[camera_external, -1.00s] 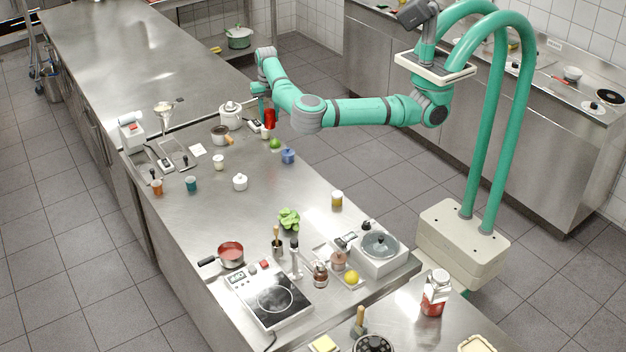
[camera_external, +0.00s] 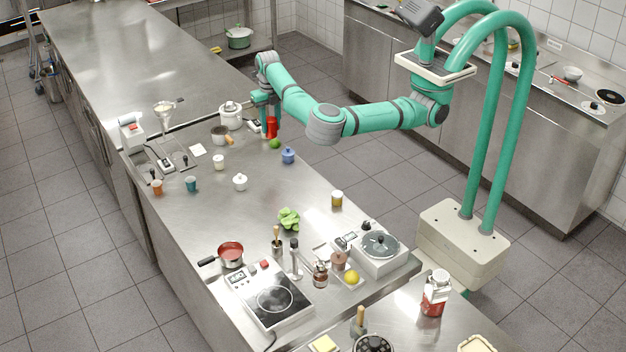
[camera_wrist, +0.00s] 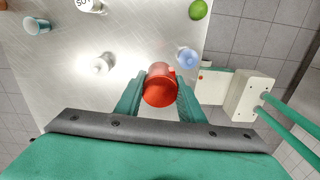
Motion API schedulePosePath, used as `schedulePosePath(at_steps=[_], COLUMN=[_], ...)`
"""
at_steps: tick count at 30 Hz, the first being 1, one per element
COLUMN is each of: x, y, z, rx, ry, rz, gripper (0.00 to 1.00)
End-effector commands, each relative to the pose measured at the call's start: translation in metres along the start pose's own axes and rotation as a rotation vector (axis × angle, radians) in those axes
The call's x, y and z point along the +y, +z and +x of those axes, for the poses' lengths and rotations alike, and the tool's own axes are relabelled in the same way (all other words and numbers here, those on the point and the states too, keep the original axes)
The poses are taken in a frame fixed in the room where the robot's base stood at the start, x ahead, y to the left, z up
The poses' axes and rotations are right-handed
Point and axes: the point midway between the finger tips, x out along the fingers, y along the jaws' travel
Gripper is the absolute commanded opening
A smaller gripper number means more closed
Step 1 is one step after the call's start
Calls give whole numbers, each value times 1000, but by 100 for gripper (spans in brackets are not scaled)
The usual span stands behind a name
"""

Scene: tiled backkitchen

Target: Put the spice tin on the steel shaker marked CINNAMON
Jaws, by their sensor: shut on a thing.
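The red spice tin (camera_external: 271,128) hangs from my gripper (camera_external: 266,112) near the far right edge of the steel worktop. In the wrist view the red tin (camera_wrist: 160,90) sits between the two green fingers of my gripper (camera_wrist: 160,97), which are shut on its sides. The worktop shows past the tin, and I cannot tell the height of the gap beneath it. No CINNAMON marking is readable in either view, so I cannot pick out the steel shaker; the tin and fingers hide part of the worktop behind them.
A lime (camera_external: 275,144) and a blue lidded pot (camera_external: 288,156) stand close to the tin. A white lidded pot (camera_external: 240,182), a SOY cup (camera_wrist: 90,5) and a teal cup (camera_external: 191,184) stand farther left. The worktop's middle is mostly clear around the lettuce (camera_external: 289,218).

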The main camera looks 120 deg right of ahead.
Motion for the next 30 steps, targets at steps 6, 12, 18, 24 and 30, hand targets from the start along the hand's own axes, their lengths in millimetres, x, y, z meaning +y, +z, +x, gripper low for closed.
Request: schedulePosePath(at_steps=[6,12,18,24,30], x=[51,82,102,108,102], y=[-81,-157,-236,-317,-396], z=[-17,-31,-45,-59,-72], rx=[-5,-10,-12,-14,-17], ry=[0,-1,-1,-1,1], rz=[-216,-408,-598,-789,-980], gripper=[12,12,12,12,12])
